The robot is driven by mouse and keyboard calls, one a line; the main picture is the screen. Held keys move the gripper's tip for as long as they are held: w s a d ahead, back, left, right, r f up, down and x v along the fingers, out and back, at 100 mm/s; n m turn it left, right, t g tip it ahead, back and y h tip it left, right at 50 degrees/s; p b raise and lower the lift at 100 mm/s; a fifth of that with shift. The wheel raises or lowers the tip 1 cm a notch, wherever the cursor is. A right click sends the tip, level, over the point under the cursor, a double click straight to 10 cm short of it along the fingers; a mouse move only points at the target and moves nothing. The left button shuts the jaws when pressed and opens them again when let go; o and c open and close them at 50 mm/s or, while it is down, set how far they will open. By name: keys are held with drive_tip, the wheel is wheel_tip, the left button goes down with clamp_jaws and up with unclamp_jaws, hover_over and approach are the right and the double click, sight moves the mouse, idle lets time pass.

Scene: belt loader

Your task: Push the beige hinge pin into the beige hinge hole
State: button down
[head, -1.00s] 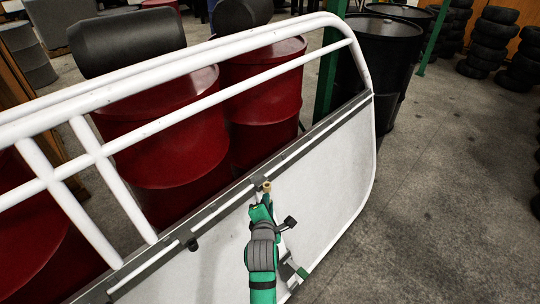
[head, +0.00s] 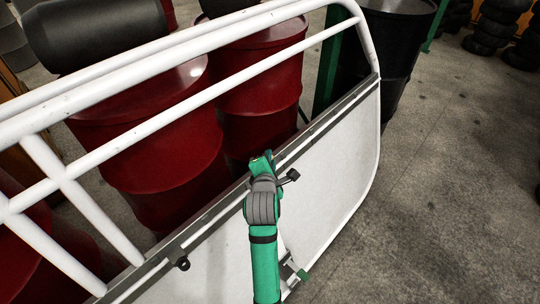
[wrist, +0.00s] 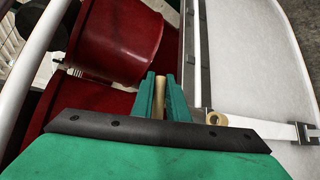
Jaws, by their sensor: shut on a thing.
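My gripper (wrist: 160,80) has green fingers shut on the beige hinge pin (wrist: 160,97), which stands lengthwise between them in the wrist view. The beige hinge hole (wrist: 215,119) is a small ring by the rail of the white panel, to the right of and below the fingers in that picture. The pin and the ring are apart in that picture; their distance in depth is unclear. In the head view my gripper (head: 262,157) is over the panel's upper rail. It shows only a small beige spot at the fingers there, and the hinge hole is not discernible.
The white panel (head: 320,190) has a dark rail (head: 335,115) and white tube bars (head: 190,90) above it. Red drums (head: 160,150) stand close behind the bars. A black drum (head: 390,50) stands behind the right end. The floor at right (head: 450,190) is open.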

drive_tip(key=shift+s+r, duration=0.1)
drive_tip(key=shift+s, duration=0.4)
drive_tip(key=shift+s+a, duration=0.1)
drive_tip(key=shift+a, duration=0.05)
drive_tip(key=shift+f, duration=0.35)
wheel_tip(320, 180, down, 5)
drive_tip(key=shift+f, duration=0.1)
drive_tip(key=shift+f, duration=2.5)
idle(0.3)
drive_tip(key=c, duration=1.7)
unclamp_jaws()
drive_tip(key=shift+o, duration=0.2)
